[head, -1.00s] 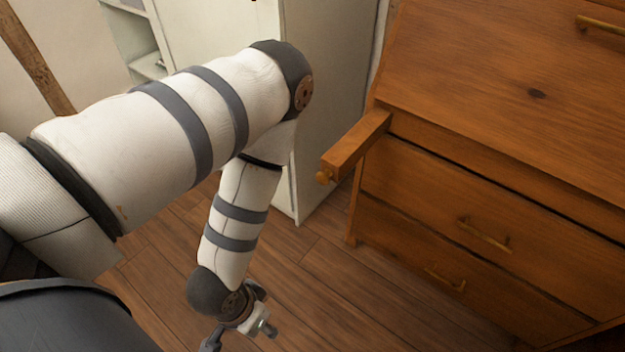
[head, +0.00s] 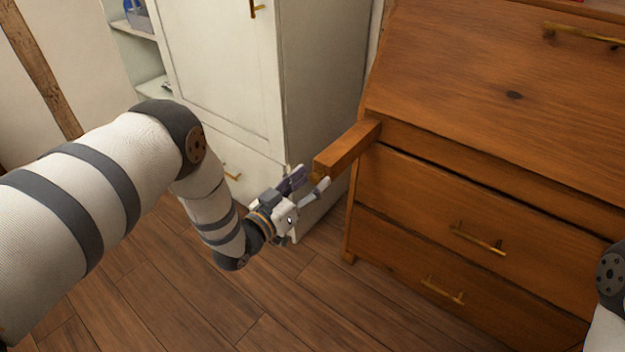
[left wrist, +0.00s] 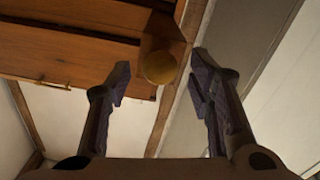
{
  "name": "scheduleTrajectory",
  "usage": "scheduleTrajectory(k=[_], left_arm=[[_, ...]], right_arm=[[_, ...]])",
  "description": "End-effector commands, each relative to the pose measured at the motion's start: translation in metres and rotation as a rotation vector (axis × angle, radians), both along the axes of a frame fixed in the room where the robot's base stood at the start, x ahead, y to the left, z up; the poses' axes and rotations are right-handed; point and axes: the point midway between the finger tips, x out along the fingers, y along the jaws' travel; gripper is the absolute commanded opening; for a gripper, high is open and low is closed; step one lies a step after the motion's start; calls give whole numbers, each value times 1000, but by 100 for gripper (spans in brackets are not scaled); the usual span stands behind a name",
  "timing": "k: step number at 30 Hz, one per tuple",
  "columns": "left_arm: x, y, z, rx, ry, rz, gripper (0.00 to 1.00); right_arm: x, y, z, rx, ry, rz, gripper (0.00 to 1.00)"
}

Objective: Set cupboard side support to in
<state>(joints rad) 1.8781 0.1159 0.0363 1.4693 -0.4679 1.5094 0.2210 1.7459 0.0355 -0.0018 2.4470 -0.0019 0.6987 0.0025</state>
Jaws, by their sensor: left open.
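The cupboard side support is a wooden bar (head: 346,147) that sticks out from the left front of the brown wooden cupboard (head: 470,100). Its round brass-coloured knob (left wrist: 158,66) shows at its end in the left wrist view. My left gripper (head: 314,179) is open at the outer end of the bar. In the left wrist view its fingers (left wrist: 161,80) stand on either side of the knob, apart from it in the picture. In the head view the fingers mostly hide the knob. My right gripper is out of view; only part of my right arm shows at the right edge.
Below the support are two drawers with brass handles (head: 478,238). A white wardrobe (head: 225,75) stands behind and left of the cupboard, close to my left gripper. The wooden floor (head: 300,310) in front is clear.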

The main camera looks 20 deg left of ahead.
Motion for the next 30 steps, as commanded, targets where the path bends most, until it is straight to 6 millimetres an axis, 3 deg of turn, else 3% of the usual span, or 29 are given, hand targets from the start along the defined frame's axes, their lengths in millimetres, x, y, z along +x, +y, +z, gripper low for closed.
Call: scheduleTrajectory(k=[4, 12, 18, 26, 30], left_arm=[[13, -4, -1, -1, 1, 1, 48], [15, -5, 0, 0, 0, 2, 46], [15, -5, 0, 0, 1, 2, 0], [18, -6, -2, 0, 3, 2, 0], [35, -13, -6, 0, 6, 1, 0]], right_arm=[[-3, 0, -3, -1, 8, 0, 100], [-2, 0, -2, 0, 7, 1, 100], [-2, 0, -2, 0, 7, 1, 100], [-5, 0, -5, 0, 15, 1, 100], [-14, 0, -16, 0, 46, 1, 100]])
